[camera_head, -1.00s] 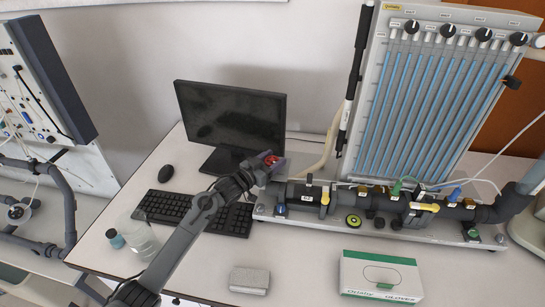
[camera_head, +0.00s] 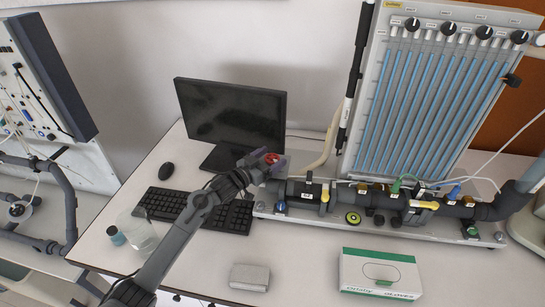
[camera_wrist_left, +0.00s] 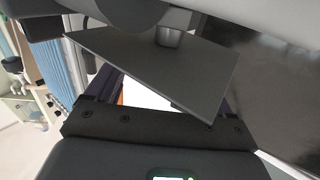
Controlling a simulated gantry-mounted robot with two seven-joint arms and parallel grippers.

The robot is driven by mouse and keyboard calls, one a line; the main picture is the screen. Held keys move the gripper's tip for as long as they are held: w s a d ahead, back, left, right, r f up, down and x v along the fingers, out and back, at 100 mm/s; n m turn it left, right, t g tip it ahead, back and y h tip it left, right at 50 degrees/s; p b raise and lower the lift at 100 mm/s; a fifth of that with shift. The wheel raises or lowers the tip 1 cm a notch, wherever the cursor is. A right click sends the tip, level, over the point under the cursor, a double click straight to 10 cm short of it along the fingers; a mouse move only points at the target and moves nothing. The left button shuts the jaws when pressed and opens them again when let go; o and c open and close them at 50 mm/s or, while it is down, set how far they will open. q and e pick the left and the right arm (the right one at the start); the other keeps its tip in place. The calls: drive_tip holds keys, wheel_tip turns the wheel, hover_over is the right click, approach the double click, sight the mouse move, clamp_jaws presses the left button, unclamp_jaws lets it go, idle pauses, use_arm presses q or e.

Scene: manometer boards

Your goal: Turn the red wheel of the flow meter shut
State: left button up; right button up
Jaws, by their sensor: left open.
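The red wheel (camera_head: 272,158) of the flow meter is at the left end of the dark pipe assembly (camera_head: 291,189) in the head view. My left gripper (camera_head: 269,160) is at the wheel, its fingers open and around or close beside it. The fingers hide part of the wheel, and I cannot tell whether they touch it. In the left wrist view, the gripper's dark body fills the lower part and the wheel cannot be made out. My right gripper is in neither view.
The monitor (camera_head: 231,117) stands close behind and left of my left gripper, and the keyboard (camera_head: 190,212) lies below it. The manometer board (camera_head: 438,100) rises at the right. A glove box (camera_head: 380,273) and a grey block (camera_head: 249,277) lie at the front, with bare table between.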

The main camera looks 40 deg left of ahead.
use_arm(q)
drive_tip(key=s+a, duration=0.1)
drive_tip(key=s, duration=0.8)
drive_tip(key=shift+s, duration=0.25)
drive_tip(key=shift+a+r, duration=0.1)
